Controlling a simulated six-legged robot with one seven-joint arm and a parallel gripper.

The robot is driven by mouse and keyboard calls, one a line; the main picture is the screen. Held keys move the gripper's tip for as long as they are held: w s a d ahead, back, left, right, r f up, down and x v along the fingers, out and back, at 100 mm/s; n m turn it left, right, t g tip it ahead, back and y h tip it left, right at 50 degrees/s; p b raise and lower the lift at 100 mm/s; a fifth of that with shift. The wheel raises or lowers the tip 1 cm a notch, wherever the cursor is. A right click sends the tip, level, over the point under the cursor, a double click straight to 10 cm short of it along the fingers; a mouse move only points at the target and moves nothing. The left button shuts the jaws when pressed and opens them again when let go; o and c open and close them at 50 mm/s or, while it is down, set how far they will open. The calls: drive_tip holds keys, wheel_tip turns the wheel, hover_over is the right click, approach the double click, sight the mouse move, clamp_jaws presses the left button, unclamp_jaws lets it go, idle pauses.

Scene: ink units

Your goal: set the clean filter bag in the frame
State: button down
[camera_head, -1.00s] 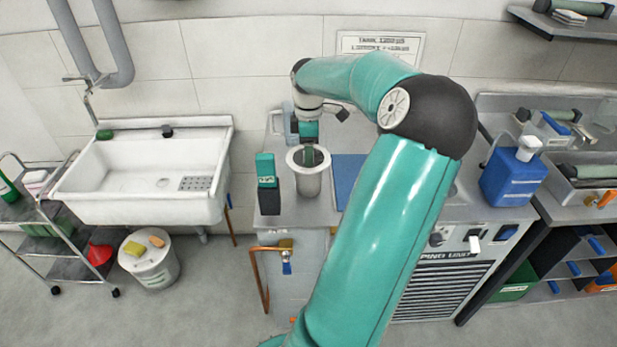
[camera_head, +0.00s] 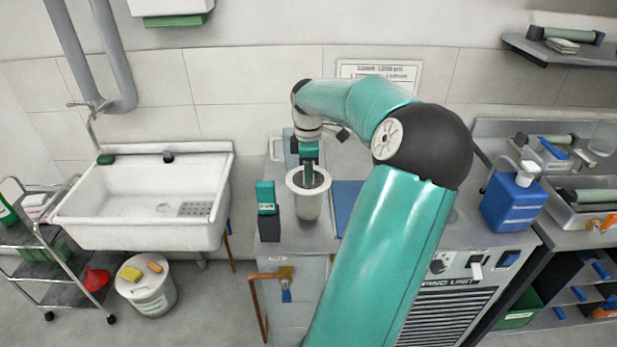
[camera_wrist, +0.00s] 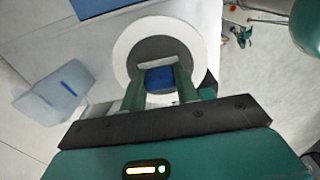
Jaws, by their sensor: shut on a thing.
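My gripper (camera_head: 308,172) reaches down over a grey, cup-shaped body with a white rim (camera_head: 291,183) on the steel counter. In the wrist view my green fingers (camera_wrist: 158,82) are shut on a small blue part (camera_wrist: 160,78) in front of the dark round opening. The white ring (camera_wrist: 126,42) surrounds this opening. The ring and body look like the filter bag in its frame, but I cannot tell bag from frame. The fingertips and the lower inside are hidden.
A teal and black box (camera_head: 267,210) stands close left of the cup. A blue mat (camera_head: 344,202) lies to its right, partly behind my arm. A blue jug (camera_head: 510,198) and a white sink (camera_head: 140,235) stand farther off.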

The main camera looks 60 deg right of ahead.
drive_tip(key=s+a+r, duration=0.6)
drive_tip(key=a+r, duration=0.5)
drive_tip(key=a, duration=0.1)
drive_tip(key=shift+a, duration=0.35)
drive_tip(key=shift+r, duration=0.1)
